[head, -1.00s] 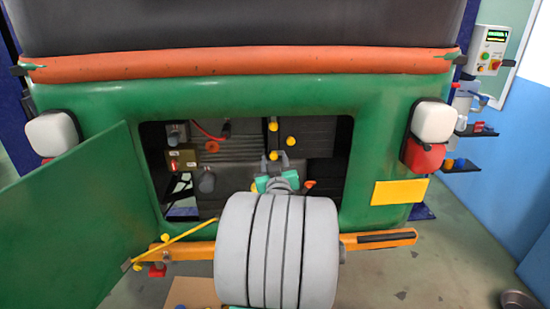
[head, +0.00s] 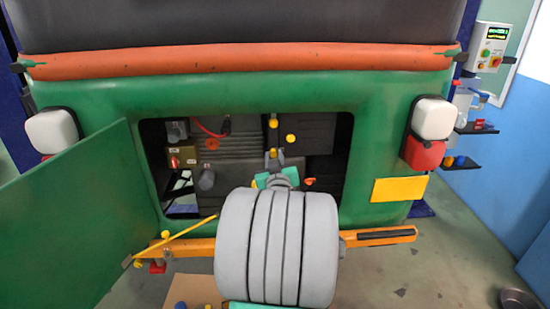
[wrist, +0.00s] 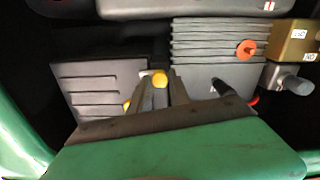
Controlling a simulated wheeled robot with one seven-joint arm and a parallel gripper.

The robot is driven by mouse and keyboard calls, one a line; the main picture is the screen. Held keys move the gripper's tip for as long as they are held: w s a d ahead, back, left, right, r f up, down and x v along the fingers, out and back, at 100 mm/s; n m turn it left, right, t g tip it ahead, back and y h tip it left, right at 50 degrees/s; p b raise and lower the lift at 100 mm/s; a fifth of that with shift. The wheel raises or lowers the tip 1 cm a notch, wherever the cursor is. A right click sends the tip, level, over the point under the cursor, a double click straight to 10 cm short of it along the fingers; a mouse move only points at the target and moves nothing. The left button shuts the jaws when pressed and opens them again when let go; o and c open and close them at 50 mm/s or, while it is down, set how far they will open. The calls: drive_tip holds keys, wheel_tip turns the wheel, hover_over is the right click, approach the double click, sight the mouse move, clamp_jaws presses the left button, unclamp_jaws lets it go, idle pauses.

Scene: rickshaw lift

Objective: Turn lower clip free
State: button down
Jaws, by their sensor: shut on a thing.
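The lower clip has a yellow end (head: 273,153) and sits in the dark opening of the green rickshaw's rear, below other yellow ends. My gripper (head: 274,158) is at it, reaching in from below in the head view. In the wrist view, which looks turned over, the yellow end (wrist: 160,78) lies between the two dark fingertips. My gripper (wrist: 161,84) is shut on it. The base of the clip is hidden behind the fingers. Its exact turn cannot be told.
Another yellow end (head: 291,138) is close to the right, with one (head: 273,123) above. An orange cap (head: 211,144) and brown box (head: 182,157) are at left. The green door (head: 75,215) hangs open at left; an orange bar (head: 390,236) runs below.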

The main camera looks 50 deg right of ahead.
drive_tip(key=shift+f+b, duration=0.15)
drive_tip(key=shift+b, duration=0.2)
drive_tip(key=shift+f+m+b, duration=0.2)
drive_tip(key=shift+m+b, duration=0.8)
drive_tip(key=shift+b, duration=0.05)
drive_tip(key=m+b, duration=0.6)
drive_tip(key=shift+f, duration=0.1)
drive_tip(key=m+b, duration=0.6)
drive_tip(key=shift+r+m+b, duration=0.2)
drive_tip(key=shift+m+b, duration=1.05)
drive_tip(key=shift+m, duration=0.55)
drive_tip(key=c, duration=1.2)
unclamp_jaws()
drive_tip(key=shift+r, duration=0.2)
